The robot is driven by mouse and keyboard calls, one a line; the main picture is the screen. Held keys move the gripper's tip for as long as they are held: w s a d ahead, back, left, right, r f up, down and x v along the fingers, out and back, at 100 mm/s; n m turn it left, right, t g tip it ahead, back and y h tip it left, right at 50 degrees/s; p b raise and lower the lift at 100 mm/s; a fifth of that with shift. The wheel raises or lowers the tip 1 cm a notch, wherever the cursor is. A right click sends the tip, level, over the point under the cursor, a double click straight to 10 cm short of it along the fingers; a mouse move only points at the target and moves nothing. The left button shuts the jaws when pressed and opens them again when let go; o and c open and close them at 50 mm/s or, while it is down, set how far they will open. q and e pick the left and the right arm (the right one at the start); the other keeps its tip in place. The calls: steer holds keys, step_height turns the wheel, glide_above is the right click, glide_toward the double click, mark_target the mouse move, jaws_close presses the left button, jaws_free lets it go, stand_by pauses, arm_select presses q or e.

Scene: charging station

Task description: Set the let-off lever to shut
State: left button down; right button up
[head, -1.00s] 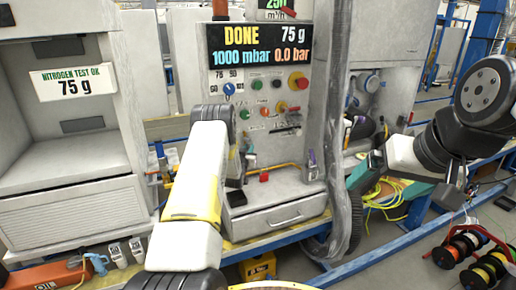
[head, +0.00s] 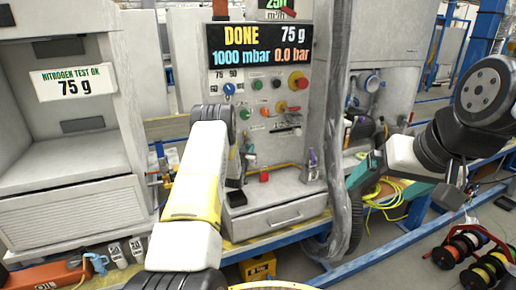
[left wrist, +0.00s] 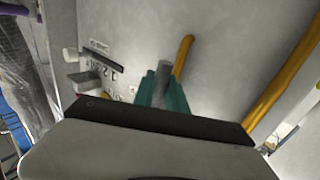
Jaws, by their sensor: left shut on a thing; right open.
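In the left wrist view a grey lever (left wrist: 163,72) stands between the teal fingers of my left gripper (left wrist: 162,92). The gripper is shut on it, close to the pale machine face. I take this grey rod to be the let-off lever; no label on it is readable. In the head view my left forearm covers most of that gripper and the lever, low on the test machine (head: 285,200). My right gripper (head: 368,176) is open and apart from the machine, at the right.
A display (head: 260,46) reads DONE, 75 g, 1000 mbar, 0.0 bar. Buttons and a blue knob (head: 229,88) sit below it. A grey hose (head: 344,150) hangs at right. Cable reels (head: 470,252) stand on the floor.

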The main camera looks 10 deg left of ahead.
arm_select(q)
steer(key=shift+d+n, duration=0.1)
steer(key=shift+n, duration=0.2)
steer(key=shift+w+d+r+n+t+y, duration=0.45)
steer(key=shift+n+y, duration=1.85)
steer(key=shift+n, duration=1.7)
steer(key=shift+w+d+r+n+t+y, duration=0.2)
steer(key=shift+d+r+n+t+y, duration=0.35)
steer(key=shift+n+y, duration=2.6)
steer(key=shift+w+d+r+n+t+y, duration=0.55)
steer(key=shift+n+y, duration=0.9)
steer(key=shift+n, duration=3.4)
steer(key=shift+s+a+r+n+g, duration=0.1)
steer(key=shift+s+r+n+g, duration=0.1)
steer(key=shift+n+g, duration=0.15)
steer(key=c, duration=1.3)
jaws_free()
steer(key=shift+c, duration=0.2)
steer(key=v, duration=0.7)
steer(key=shift+s+d+f, duration=0.2)
steer(key=shift+f, duration=0.05)
